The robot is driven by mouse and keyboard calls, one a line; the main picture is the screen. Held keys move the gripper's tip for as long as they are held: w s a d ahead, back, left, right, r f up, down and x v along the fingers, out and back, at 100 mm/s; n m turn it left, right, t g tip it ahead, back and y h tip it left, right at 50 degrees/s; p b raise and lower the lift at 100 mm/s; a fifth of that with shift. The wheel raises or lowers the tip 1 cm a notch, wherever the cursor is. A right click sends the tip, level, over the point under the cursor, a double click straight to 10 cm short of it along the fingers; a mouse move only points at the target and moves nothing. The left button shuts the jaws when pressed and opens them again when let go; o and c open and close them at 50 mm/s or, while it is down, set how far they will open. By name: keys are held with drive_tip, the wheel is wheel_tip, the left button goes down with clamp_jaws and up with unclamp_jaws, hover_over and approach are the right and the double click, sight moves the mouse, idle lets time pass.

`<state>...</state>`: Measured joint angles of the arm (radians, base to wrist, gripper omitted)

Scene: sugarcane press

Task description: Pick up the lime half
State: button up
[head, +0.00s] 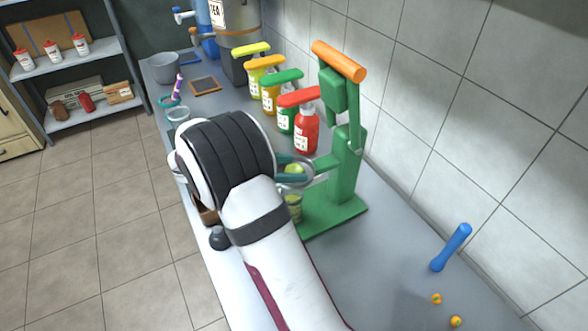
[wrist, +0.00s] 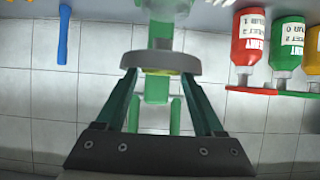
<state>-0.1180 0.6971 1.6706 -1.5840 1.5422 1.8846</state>
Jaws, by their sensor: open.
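The lime half (head: 294,169) is a small yellow-green shape in the round grey cup (head: 309,174) of the green press (head: 345,175). My gripper (head: 290,170) is at the cup, its far teal finger showing behind the lime; my own arm hides much of it. In the wrist view, which is upside down, my gripper (wrist: 158,82) is open, with one finger on each side of the grey cup (wrist: 160,62). A thin yellow-green edge of the lime half (wrist: 158,73) shows between the fingers. I cannot tell whether the fingers touch it.
A glass (head: 293,206) stands below the cup on the press base. The press's orange handle (head: 339,60) is raised. A red bottle (head: 306,130) and other bottles stand behind. A blue stick (head: 451,247) and small yellow pieces (head: 437,299) lie at right; counter between is clear.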

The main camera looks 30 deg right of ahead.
drive_tip(key=c, duration=1.1)
